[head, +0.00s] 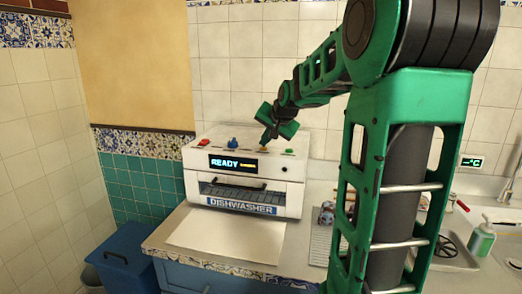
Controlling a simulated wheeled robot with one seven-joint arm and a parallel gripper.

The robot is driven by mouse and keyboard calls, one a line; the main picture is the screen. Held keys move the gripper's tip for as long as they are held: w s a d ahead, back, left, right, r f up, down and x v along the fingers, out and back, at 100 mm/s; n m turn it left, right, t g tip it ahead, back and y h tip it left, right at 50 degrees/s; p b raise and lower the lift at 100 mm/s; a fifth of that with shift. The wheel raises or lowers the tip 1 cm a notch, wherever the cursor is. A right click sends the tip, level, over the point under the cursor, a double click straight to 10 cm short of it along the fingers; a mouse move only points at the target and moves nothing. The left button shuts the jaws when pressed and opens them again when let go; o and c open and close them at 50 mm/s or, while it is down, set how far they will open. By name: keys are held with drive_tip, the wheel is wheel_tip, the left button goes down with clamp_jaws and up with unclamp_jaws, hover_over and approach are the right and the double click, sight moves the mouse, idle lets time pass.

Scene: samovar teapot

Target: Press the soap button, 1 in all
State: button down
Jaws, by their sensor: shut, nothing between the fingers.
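A white countertop dishwasher (296,190) stands on the counter, its lit display (236,163) reading READY. Along its top front edge are a red button (204,142), a blue button (233,142), a yellow-orange button (263,149) and a green button (289,152). Their labels are too small to read, so I cannot tell which one is for soap. My gripper (266,141) points down, shut and empty, with its tips right at the yellow-orange button. The tips partly hide that button. I cannot tell whether they touch it.
A pale sheet or board (226,236) lies on the counter before the dishwasher. A small patterned item (326,212) stands to the right, partly behind my arm. A green bottle (481,240) is by the sink at far right. A blue bin (122,262) stands lower left.

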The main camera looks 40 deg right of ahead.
sight(265, 150)
drive_tip(key=shift+f, duration=0.15)
idle(0.5)
drive_tip(key=shift+r, duration=0.85)
drive_tip(key=shift+r, duration=0.1)
drive_tip(key=shift+r, duration=2.4)
drive_tip(key=s+a+f+n+g+y, duration=0.1)
drive_tip(key=s+a+f, duration=0.4)
drive_tip(key=s, duration=0.7)
drive_tip(key=s+a+f+n+g+y, duration=0.1)
drive_tip(key=s+a+f+n+g, duration=0.2)
drive_tip(key=s+f, duration=0.6)
drive_tip(key=s+a+f+n+g, duration=0.1)
drive_tip(key=s+a+f+g, duration=0.4)
drive_tip(key=s, duration=1)
wheel_tip(265, 150, down, 3)
drive_tip(key=shift+s+a+f+n+y, duration=0.15)
drive_tip(key=shift+a+n+y, duration=0.25)
drive_tip(key=shift+a, duration=0.7)
